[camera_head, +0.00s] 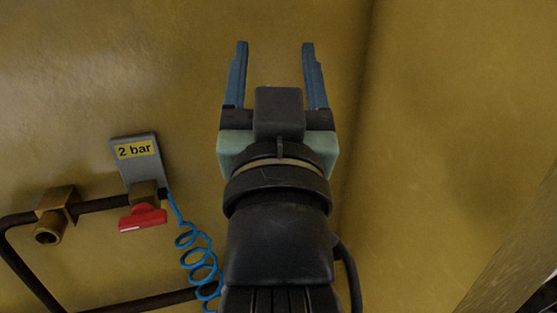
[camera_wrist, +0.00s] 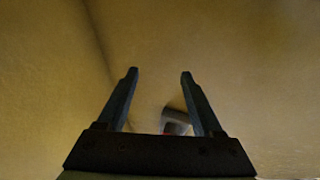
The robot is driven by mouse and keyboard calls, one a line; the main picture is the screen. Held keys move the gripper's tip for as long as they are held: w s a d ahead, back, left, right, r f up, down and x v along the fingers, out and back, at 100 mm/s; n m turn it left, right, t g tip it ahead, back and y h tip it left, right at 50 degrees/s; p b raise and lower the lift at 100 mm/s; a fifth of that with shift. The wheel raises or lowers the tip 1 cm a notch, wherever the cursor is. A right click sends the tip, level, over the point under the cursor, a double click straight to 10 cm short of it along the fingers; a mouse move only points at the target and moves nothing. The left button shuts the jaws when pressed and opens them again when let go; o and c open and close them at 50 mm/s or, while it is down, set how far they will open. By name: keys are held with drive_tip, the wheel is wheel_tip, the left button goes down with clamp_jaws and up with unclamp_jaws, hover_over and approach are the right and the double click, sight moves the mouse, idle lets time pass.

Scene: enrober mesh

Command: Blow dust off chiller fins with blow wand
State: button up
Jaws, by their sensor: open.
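My gripper (camera_head: 275,65) is open and empty, its two blue fingers pointing up the picture in front of the ochre wall. It also shows open in the wrist view (camera_wrist: 158,90), with nothing between the fingers. A blue coiled hose (camera_head: 203,263) hangs from a grey plate marked "2 bar" (camera_head: 134,152), left of my gripper; its lower part runs out of sight near my arm. A blurred grey and red thing (camera_wrist: 175,122) shows beside the right finger in the wrist view. I see no blow wand and no chiller fins in either view.
A red valve handle (camera_head: 142,218) sits under the plate on a dark pipe (camera_head: 100,204). A brass fitting (camera_head: 55,213) is on the pipe further left. The ochre wall (camera_head: 450,110) is bare right of my gripper, past a vertical corner line. A brownish edge crosses the lower right.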

wheel_tip(320, 180, down, 11)
drive_tip(key=w+m+g+y+p, duration=0.2)
drive_tip(key=m+g+y+p, duration=0.2)
drive_tip(key=m+g+p, duration=0.85)
drive_tip(key=s+d+f+m+t+p, duration=0.25)
drive_tip(key=s+f+m, duration=0.35)
drive_tip(key=m, duration=0.4)
drive_tip(key=s+d+f+m+t+p, duration=0.2)
drive_tip(key=s+f+m+t, duration=0.15)
drive_tip(key=f+m, duration=0.5)
drive_tip(key=shift+m+g, duration=0.25)
drive_tip(key=shift+m, duration=0.45)
drive_tip(key=shift+x, duration=6.1)
drive_tip(key=shift+a+r, duration=0.1)
drive_tip(key=shift+a, duration=0.1)
clamp_jaws()
